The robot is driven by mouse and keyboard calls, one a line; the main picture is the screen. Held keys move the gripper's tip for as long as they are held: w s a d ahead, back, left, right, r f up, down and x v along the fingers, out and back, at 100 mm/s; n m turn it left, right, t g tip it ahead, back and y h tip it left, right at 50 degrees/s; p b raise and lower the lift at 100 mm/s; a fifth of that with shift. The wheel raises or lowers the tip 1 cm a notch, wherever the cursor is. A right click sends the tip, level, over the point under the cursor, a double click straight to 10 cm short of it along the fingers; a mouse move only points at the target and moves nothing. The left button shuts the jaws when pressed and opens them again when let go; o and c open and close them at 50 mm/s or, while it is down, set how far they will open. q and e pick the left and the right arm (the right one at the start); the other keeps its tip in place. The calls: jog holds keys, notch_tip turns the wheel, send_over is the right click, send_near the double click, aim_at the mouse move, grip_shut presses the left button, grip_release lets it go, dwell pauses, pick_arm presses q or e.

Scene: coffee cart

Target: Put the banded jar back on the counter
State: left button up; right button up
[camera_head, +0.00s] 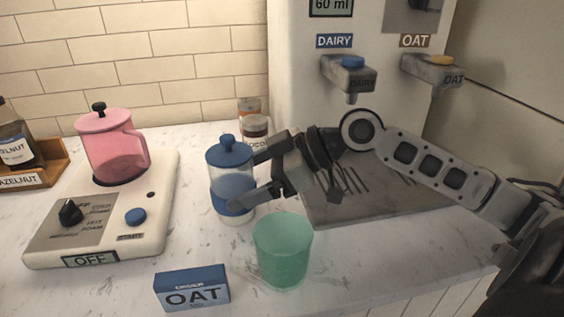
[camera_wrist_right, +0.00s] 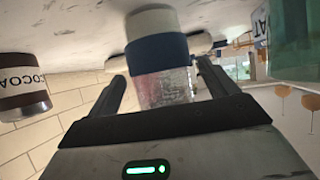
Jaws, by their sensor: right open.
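The banded jar (camera_head: 230,184) has a blue lid with a round knob, a clear body and a blue band above a white base. It stands upright on the counter (camera_head: 345,262), left of the drip tray. My right gripper (camera_head: 252,178) reaches in from the right at its body, with a finger on either side. The right wrist view shows the jar (camera_wrist_right: 165,85) upside down between the two open fingers (camera_wrist_right: 163,84). Whether either finger touches the glass I cannot tell. My left gripper is not in view.
A green cup (camera_head: 283,255) stands close in front of the jar. A cocoa jar (camera_head: 257,127) stands behind it. A frother base (camera_head: 140,232) with a pink jug (camera_head: 108,147) is at left. An oat carton (camera_head: 191,290) lies in front. A dispenser (camera_head: 300,75) stands behind.

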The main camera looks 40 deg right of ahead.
jog(key=v, duration=1.1)
jog(key=shift+b, duration=0.45)
